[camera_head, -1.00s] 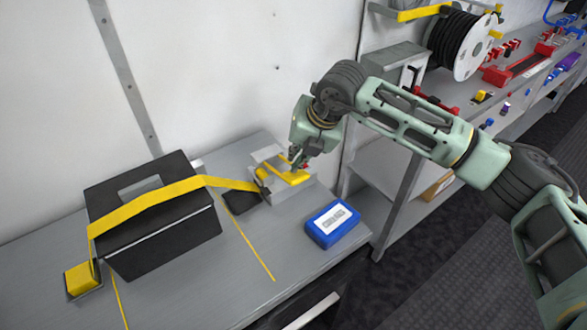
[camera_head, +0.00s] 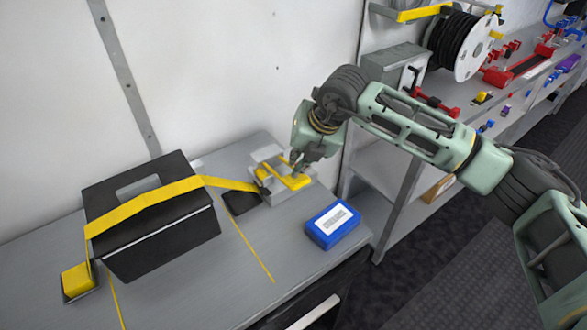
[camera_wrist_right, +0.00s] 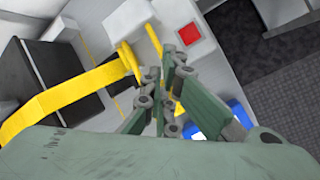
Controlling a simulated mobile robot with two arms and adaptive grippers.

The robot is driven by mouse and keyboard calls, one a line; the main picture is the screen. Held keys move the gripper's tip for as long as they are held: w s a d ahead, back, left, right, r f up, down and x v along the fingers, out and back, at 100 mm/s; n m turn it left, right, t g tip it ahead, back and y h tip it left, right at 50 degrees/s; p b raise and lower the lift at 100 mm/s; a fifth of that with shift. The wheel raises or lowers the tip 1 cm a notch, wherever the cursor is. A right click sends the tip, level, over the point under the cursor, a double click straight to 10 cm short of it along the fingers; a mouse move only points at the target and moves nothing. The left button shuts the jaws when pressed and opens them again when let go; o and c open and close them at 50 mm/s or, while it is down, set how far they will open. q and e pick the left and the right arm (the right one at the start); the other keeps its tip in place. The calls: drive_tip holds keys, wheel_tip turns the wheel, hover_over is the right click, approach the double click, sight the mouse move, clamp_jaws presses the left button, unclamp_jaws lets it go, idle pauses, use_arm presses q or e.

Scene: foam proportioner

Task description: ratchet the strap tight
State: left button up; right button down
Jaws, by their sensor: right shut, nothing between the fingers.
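The yellow strap (camera_head: 145,205) runs over a black box (camera_head: 165,235) and on to the ratchet (camera_head: 270,185) at the bench's far right. The ratchet has a grey body and a yellow handle (camera_head: 297,183). The strap also shows in the right wrist view (camera_wrist_right: 75,85), and so does the yellow handle (camera_wrist_right: 130,60). My right gripper (camera_head: 297,168) is right at the handle; its closed fingers (camera_wrist_right: 168,72) hold nothing. I cannot tell whether they touch the handle. My left gripper is not in view.
A blue box with a white label (camera_head: 332,224) lies right of the ratchet. A yellow block (camera_head: 77,280) sits left of the black box. A small black item (camera_head: 240,203) lies by the strap. A red square (camera_wrist_right: 190,33) shows beside the ratchet. The front bench is mostly clear.

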drive_tip(key=shift+s+d+f+b, duration=0.1)
drive_tip(key=shift+s+f+b, duration=0.05)
drive_tip(key=shift+f+b, duration=0.3)
drive_tip(key=shift+s+d+f+b, duration=0.1)
drive_tip(key=shift+s+f+b, duration=0.05)
drive_tip(key=shift+f+b, duration=0.2)
idle(0.6)
idle(0.6)
drive_tip(key=shift+w+a+r+p, duration=0.25)
drive_tip(key=shift+r+p, duration=0.1)
drive_tip(key=shift+r, duration=0.5)
drive_tip(key=shift+w+a+r+p, duration=0.1)
drive_tip(key=shift+w+r+p, duration=0.2)
drive_tip(key=shift+r, duration=0.5)
drive_tip(key=shift+w+a+r+p, duration=0.25)
drive_tip(key=shift+r+p, duration=0.1)
drive_tip(key=shift+r, duration=0.5)
drive_tip(key=shift+r, duration=0.1)
drive_tip(key=r, duration=0.1)
drive_tip(key=w+r+p, duration=0.1)
drive_tip(key=r, duration=0.1)
drive_tip(key=r+p, duration=0.1)
drive_tip(key=shift+w+a+r, duration=0.2)
drive_tip(key=shift+a+r, duration=0.05)
drive_tip(key=shift+a, duration=0.15)
idle(0.4)
